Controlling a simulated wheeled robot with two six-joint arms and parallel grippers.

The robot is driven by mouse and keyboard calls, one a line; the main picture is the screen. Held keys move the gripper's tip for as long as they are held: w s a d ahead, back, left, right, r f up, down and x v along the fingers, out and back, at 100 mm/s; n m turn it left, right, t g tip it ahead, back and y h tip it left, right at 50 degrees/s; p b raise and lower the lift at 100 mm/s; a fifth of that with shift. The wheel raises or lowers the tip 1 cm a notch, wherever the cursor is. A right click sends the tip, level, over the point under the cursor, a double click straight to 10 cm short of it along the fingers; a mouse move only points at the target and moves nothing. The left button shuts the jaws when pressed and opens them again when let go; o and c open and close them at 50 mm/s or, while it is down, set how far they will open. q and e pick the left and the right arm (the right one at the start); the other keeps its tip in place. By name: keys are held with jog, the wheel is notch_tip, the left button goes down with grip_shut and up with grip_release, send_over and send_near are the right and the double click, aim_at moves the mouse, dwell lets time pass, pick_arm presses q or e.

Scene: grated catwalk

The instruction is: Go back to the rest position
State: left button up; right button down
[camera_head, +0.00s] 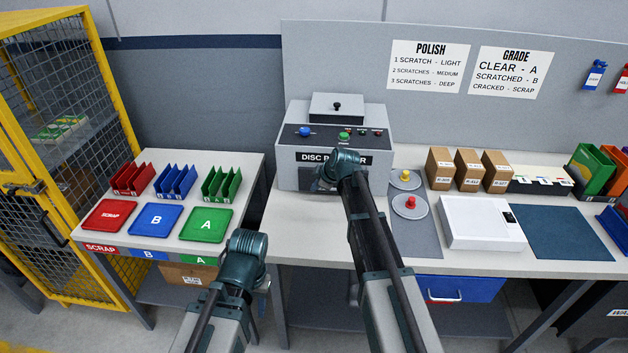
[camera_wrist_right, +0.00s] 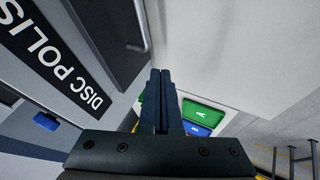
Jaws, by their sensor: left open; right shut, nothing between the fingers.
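My right arm reaches forward over the table, its wrist in front of the disc polisher (camera_head: 293,177). My right gripper (camera_head: 325,177) is largely hidden behind that wrist in the head view. In the right wrist view my right gripper (camera_wrist_right: 160,72) has its two dark fingers together with nothing between them, beside the polisher's front (camera_wrist_right: 55,45). My left arm is low at the front, near the gap between the two tables. My left gripper (camera_head: 262,284) is mostly hidden by its own wrist; it is open and no object shows in it.
The left table has red (camera_head: 109,214), blue (camera_head: 155,219) and green (camera_head: 206,224) trays with racks behind. Right of my right arm are two grey discs with knobs (camera_head: 410,207), a white box device (camera_head: 480,222), brown boxes (camera_head: 469,169) and a blue mat (camera_head: 562,233). A yellow cage (camera_head: 115,110) stands left.

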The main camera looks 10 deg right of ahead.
pick_arm(q)
notch_tip(320, 180, up, 4)
jog(key=p, duration=0.3)
jog(key=shift+r, duration=0.25)
pick_arm(e)
jog(key=v, duration=0.5)
jog(key=shift+s+d+r, duration=0.15)
jog(key=shift+s+r, duration=0.05)
jog(key=s+a+f+m+g, duration=0.2)
jog(key=s+a, duration=0.3)
jog(key=s, duration=0.3)
jog(key=s+a+f+m+g, duration=0.1)
jog(key=s+a+m+g, duration=0.1)
jog(key=s+a, duration=0.45)
jog(key=s+f+m+g+h, duration=0.1)
jog(key=s+m+g+h, duration=0.2)
jog(key=s, duration=1.5)
jog(key=m+h, duration=0.1)
jog(key=m, duration=0.1)
jog(key=shift+s+a+m, duration=0.25)
jog(key=shift+s+m, duration=0.1)
jog(key=shift+m, duration=0.05)
jog(key=shift+f, duration=0.1)
